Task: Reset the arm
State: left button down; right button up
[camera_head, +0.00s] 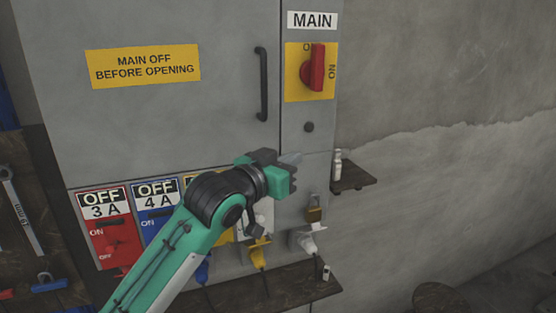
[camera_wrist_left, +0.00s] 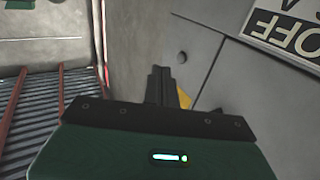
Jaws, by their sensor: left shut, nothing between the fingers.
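My left arm reaches in from the bottom left in the camera_head view. My left gripper (camera_head: 292,159) is in front of the grey cabinet, below and to the left of the red main switch. Its fingers are together and hold nothing. In the left wrist view the fingers (camera_wrist_left: 164,86) also show closed, with a grey panel beyond. The grey cabinet (camera_head: 160,130) has its door shut. The red rotary switch (camera_head: 316,70) sits on a yellow plate with its handle upright. My right gripper is not in view.
A small wooden shelf (camera_head: 352,177) holds a white bottle (camera_head: 337,162) right of the gripper. Red (camera_head: 107,232) and blue (camera_head: 160,205) OFF panels are at lower left, partly behind my arm. A lower shelf (camera_head: 285,290) sticks out beneath.

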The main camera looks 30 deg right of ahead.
pick_arm(q)
jog(key=shift+s, duration=2.05)
jog(key=a+f+n+t+y, duration=0.2)
jog(key=a+f+n+y, duration=0.7)
jog(key=a+f, duration=2)
jog(key=s+a+f+n+g+y, duration=0.1)
jog(key=s+a+f+g+y, duration=0.25)
jog(key=s+a+f, duration=0.7)
jog(key=s+a+f+n+g+y, duration=0.15)
jog(key=s+a+f+y, duration=0.25)
jog(key=s+a+f, duration=0.7)
jog(key=s+a+f+g, duration=0.1)
jog(key=s+f, duration=0.1)
jog(key=f, duration=1.2)
jog(key=s+f+g, duration=0.1)
jog(key=s+f, duration=0.1)
jog(key=f, duration=1.2)
jog(key=s+a+f, duration=0.2)
jog(key=s+f, duration=0.7)
jog(key=f, duration=0.1)
jog(key=s+a+f+g, duration=0.1)
jog(key=s+f, duration=0.9)
jog(key=shift+a+m+b, duration=0.35)
jog(key=shift+b, duration=0.1)
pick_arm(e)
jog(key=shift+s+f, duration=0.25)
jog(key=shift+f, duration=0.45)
